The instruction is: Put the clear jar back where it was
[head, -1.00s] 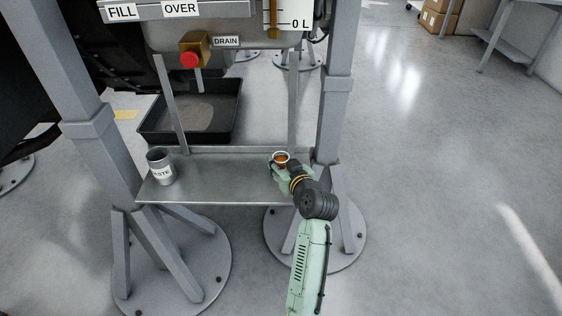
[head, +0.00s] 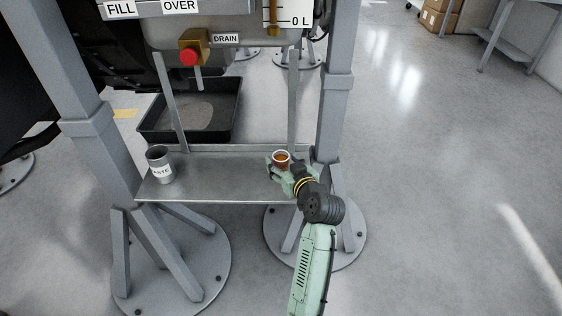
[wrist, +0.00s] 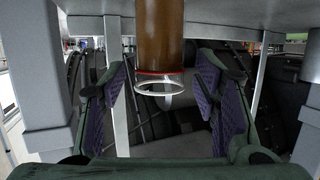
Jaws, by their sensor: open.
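The clear jar (head: 282,160) holds amber-brown liquid and stands at the right end of the grey metal shelf (head: 225,180). My gripper (head: 280,170) is at the jar's near side in the head view, covering its lower part. In the wrist view the jar (wrist: 160,40) appears upside down at the top centre, its clear rim pointing down the picture. The fingers of my gripper (wrist: 163,75) stand apart to the left and right, with visible gaps to the jar. My gripper is open and holds nothing.
A stand post (head: 332,100) rises close to the jar's right. The shelf's middle is clear.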

